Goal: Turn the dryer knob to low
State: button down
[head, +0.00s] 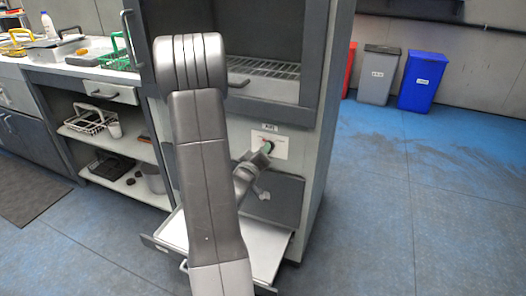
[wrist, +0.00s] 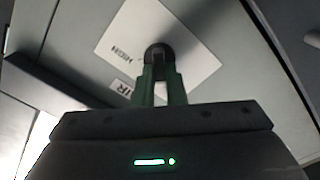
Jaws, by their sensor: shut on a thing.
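The dryer knob (wrist: 158,50) is a dark round knob on a white label card on the dryer front. The card reads HIGH on its left side in the wrist view. My gripper (wrist: 159,72) has its green fingers shut on the knob. In the head view my gripper (head: 266,149) reaches the white card (head: 279,146) on the dryer's lower panel, and the fingers mostly hide the knob there. The dryer (head: 325,150) is a tall grey cabinet with a rack inside its upper opening. Any marking for low is hidden or too small to read.
Below the knob panel an open drawer (head: 262,258) sticks out under my arm. A counter with shelves (head: 150,152) stands to the left, holding baskets and a bottle. Grey (head: 378,75) and blue (head: 421,82) bins stand at the back right. The blue floor at right is clear.

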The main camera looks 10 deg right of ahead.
jog(key=c, duration=1.5)
grip_release()
jog(key=v, duration=1.4)
jog(key=shift+p, duration=0.4)
jog(key=shift+w, duration=0.1)
jog(key=x, duration=1.3)
jog(key=shift+w+d+b, duration=0.3)
jog(key=shift+b, duration=0.1)
